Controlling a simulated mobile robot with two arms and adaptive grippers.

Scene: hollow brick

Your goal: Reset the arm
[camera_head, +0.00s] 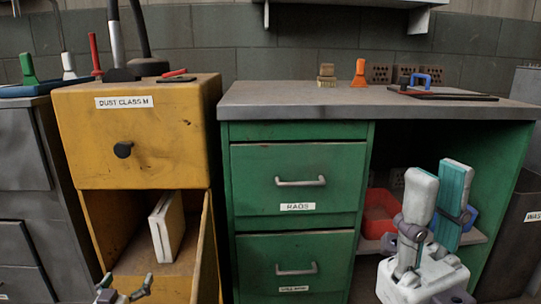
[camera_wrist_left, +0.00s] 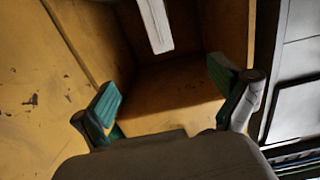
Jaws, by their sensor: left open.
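My left gripper (camera_head: 122,292) is at the bottom left of the head view, low in front of the open yellow cabinet. In the left wrist view its two green-padded fingers (camera_wrist_left: 168,102) are spread wide with nothing between them. A white block-like piece (camera_head: 167,226) stands in the cabinet's lower compartment; it also shows in the left wrist view (camera_wrist_left: 155,24), beyond the fingertips and apart from them. My right gripper (camera_head: 438,200) points up in front of the green desk at the right. Its two fingers are apart, and nothing shows held between them.
The yellow cabinet (camera_head: 132,130) has an open door (camera_head: 207,255) beside the green desk (camera_head: 299,153). A red bin (camera_head: 379,212) sits under the desk behind my right gripper.

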